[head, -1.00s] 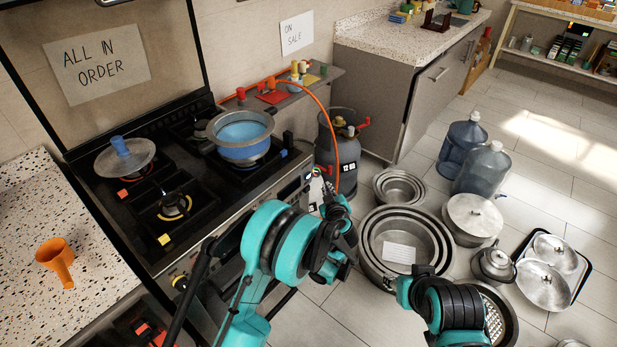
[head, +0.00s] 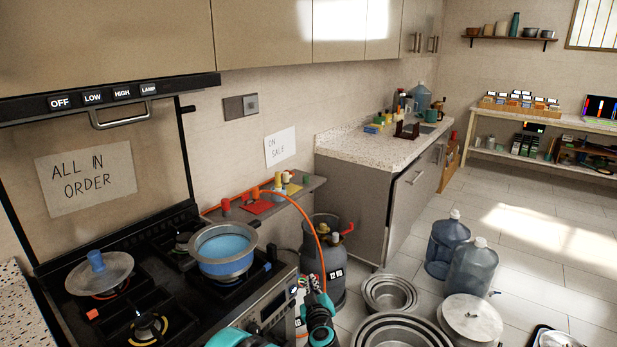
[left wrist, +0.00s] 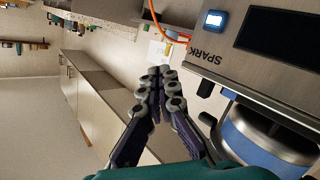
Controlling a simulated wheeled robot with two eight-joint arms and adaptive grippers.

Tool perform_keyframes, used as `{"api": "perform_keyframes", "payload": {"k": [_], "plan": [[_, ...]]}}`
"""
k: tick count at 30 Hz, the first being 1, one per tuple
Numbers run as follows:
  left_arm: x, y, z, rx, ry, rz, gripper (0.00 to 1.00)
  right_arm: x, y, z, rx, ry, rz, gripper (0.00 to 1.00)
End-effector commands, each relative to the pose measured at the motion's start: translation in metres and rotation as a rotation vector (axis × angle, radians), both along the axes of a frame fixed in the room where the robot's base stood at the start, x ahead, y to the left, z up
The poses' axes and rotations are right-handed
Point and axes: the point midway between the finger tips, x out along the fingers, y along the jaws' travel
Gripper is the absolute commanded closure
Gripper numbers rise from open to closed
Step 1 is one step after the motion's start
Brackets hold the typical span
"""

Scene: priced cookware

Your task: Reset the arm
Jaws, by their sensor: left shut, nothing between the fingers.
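My left gripper (head: 316,290) is at the bottom middle of the head view, in front of the stove's front panel and close to the gas cylinder (head: 323,262). In the left wrist view its dark fingers (left wrist: 160,76) come together at the tips with nothing between them. Part of my teal left arm shows along the bottom edge of the head view. My right gripper and right arm are outside the head view.
A blue-lined pot (head: 224,250) and a lid with a blue knob (head: 100,273) sit on the black stove. An orange hose (head: 312,226) arches to the cylinder.

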Motion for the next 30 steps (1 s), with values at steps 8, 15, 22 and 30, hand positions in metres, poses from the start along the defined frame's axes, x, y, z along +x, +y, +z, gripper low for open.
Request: {"api": "perform_keyframes", "payload": {"k": [8, 15, 22, 30], "plan": [[-0.044, 0.012, 0.166, 0.096, -0.189, -0.28, 1.0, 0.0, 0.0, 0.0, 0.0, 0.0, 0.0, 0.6], [-0.131, 0.022, 0.192, 0.212, -0.055, -0.519, 1.0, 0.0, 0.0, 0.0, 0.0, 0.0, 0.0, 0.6], [-0.24, 0.072, 0.135, 0.311, 0.296, -0.589, 1.0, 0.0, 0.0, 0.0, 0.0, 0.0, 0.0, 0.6], [-0.358, 0.157, 0.058, 0.368, 0.706, -0.445, 1.0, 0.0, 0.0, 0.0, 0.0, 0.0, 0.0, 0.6]]}}
